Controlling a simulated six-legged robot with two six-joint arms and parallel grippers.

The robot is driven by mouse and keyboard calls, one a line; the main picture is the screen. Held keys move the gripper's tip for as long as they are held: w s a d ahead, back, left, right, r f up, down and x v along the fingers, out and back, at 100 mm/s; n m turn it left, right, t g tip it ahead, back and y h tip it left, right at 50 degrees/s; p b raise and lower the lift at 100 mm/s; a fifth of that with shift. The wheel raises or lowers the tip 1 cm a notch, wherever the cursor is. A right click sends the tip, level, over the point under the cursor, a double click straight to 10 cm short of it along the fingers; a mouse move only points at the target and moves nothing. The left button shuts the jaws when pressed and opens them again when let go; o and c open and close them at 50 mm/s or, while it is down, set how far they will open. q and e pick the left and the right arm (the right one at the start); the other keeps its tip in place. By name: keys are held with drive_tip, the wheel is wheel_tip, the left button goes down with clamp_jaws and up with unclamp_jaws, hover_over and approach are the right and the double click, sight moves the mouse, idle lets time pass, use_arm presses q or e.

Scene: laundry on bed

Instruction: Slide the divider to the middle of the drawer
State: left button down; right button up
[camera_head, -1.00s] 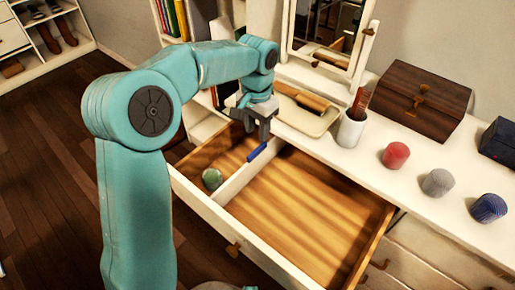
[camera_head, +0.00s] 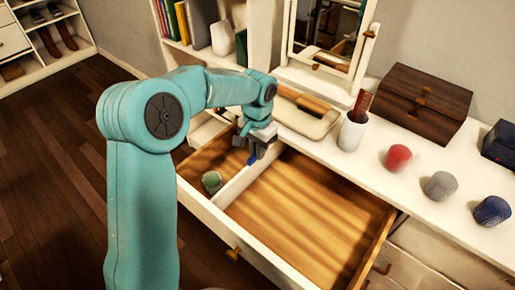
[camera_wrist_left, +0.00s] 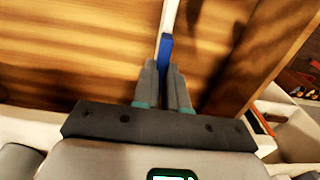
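The white divider (camera_head: 238,186) stands in the open drawer (camera_head: 357,264), left of its middle, with a wide bay to its right and a narrower one to its left. A blue strip (camera_wrist_left: 165,43) sits on the divider's top edge near the back. My left gripper (camera_head: 247,152) is down at this strip. In the left wrist view its two fingers (camera_wrist_left: 163,66) are close together, one on each side of the strip, and look shut on it. The fingertips' contact is partly hidden. My right gripper is not in view.
A round green object (camera_head: 211,182) lies in the left bay. The right bay is bare. On the white dresser top are a cup (camera_head: 351,133), a tray (camera_head: 317,127), a wooden box (camera_head: 424,102) and rolled red (camera_head: 398,158), grey (camera_head: 439,185) and blue (camera_head: 491,211) cloths.

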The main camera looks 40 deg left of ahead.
use_arm(q)
drive_tip(key=d, duration=1.3)
drive_tip(key=shift+s+b, duration=0.35)
drive_tip(key=shift+s, duration=0.1)
drive_tip(key=c, duration=1.2)
unclamp_jaws()
drive_tip(key=shift+o, duration=0.2)
wheel_tip(320, 180, up, 16)
drive_tip(key=p, duration=0.2)
drive_tip(key=shift+r+p, duration=0.25)
drive_tip(key=shift+p, duration=0.15)
drive_tip(key=shift+s, duration=0.1)
